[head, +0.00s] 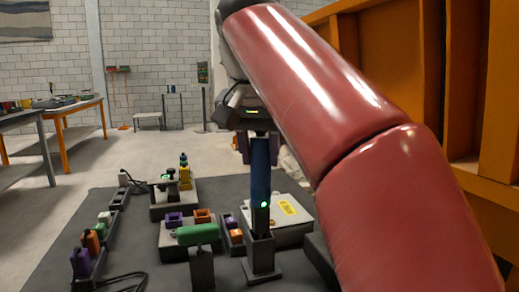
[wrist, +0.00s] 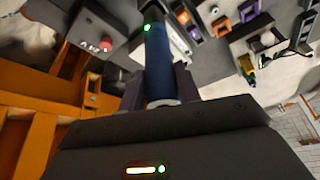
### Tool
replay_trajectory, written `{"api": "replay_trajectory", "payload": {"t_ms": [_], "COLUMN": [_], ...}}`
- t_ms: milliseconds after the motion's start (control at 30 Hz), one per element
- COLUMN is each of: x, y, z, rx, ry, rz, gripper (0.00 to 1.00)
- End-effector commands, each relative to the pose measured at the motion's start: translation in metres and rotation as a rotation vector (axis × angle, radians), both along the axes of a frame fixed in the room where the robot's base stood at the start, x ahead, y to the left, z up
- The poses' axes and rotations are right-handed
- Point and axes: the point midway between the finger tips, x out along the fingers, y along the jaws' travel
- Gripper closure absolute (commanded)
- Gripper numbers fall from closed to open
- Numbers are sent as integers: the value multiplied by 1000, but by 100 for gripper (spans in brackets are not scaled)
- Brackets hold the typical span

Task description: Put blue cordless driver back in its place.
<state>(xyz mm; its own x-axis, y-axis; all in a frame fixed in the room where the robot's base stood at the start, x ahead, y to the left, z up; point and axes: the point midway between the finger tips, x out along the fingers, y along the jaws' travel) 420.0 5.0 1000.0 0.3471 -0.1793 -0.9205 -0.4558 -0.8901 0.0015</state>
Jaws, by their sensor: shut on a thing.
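The blue cordless driver (head: 261,175) hangs upright in my gripper (head: 258,148), which is shut on its upper part. Its dark lower end shows a green light. That end meets the top of a dark grey stand (head: 261,260) in the head view; I cannot tell whether it is inside the stand or just above or in front of it. In the wrist view the driver (wrist: 158,62) runs away from between my two fingers (wrist: 160,90), with the green light near its far end.
A green tool (head: 197,234) lies across a similar stand just left. Purple and orange blocks (head: 203,216) and a pale box with a yellow label (head: 289,208) stand close behind. An orange frame (head: 498,100) rises at right.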

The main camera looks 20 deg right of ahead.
Motion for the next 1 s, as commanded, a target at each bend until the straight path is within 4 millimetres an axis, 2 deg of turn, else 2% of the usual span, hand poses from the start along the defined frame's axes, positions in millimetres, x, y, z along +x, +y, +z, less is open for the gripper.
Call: {"api": "replay_trajectory", "payload": {"t_ms": [1000], "x": [0], "y": [0], "z": [-24], "rx": [0], "ry": [-2], "rz": [-1], "gripper": [93]}}
